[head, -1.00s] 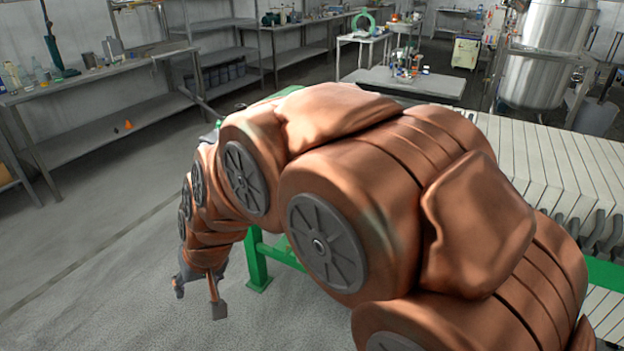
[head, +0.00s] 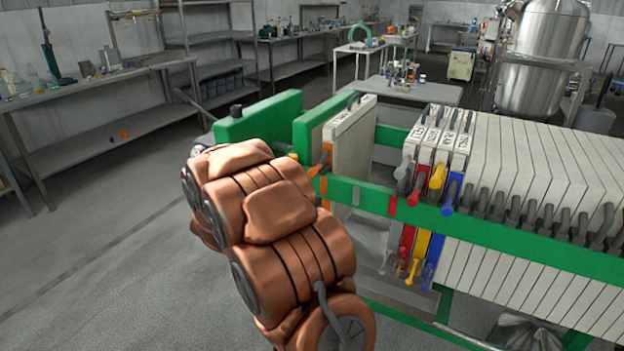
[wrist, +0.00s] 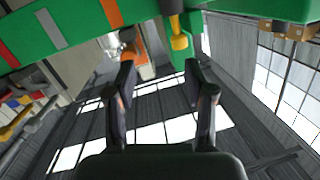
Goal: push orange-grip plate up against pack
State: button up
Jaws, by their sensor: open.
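The orange-grip plate (head: 350,145) is a pale upright plate hanging in the green press frame. It stands beside the green end plates and apart from the pack. Its orange grip (head: 318,170) sticks out over the near rail, and an orange grip also shows in the wrist view (wrist: 132,48). The pack (head: 540,160) is a row of pale plates at right, its left end having grey, red, yellow and blue grips. My gripper (wrist: 160,80) is open and empty in the wrist view, its fingertips below the orange grip and a yellow knob (wrist: 179,40). My arm hides it in the head view.
The green near rail (head: 470,228) runs along the plates and bears coloured marks. An open gap lies between the orange-grip plate and the pack. Green end plates (head: 258,118) stand at left. The floor (head: 110,240) at left is clear.

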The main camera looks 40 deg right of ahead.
aim_at(310, 175)
jog(key=shift+s+d+f+m+g+h+p, duration=0.1)
jog(key=shift+s+d+m+g+h, duration=0.2)
jog(key=shift+d, duration=1.45)
jog(key=shift+w+d+r+m+g+h+p, duration=0.15)
jog(key=shift+d+g+h, duration=0.25)
jog(key=shift+d, duration=1.4)
jog(key=shift+s+d+f+m+g+h+p, duration=0.15)
jog(key=shift+s+d+g+h, duration=0.2)
jog(key=shift+d, duration=1.4)
jog(key=shift+w, duration=0.1)
grip_shut()
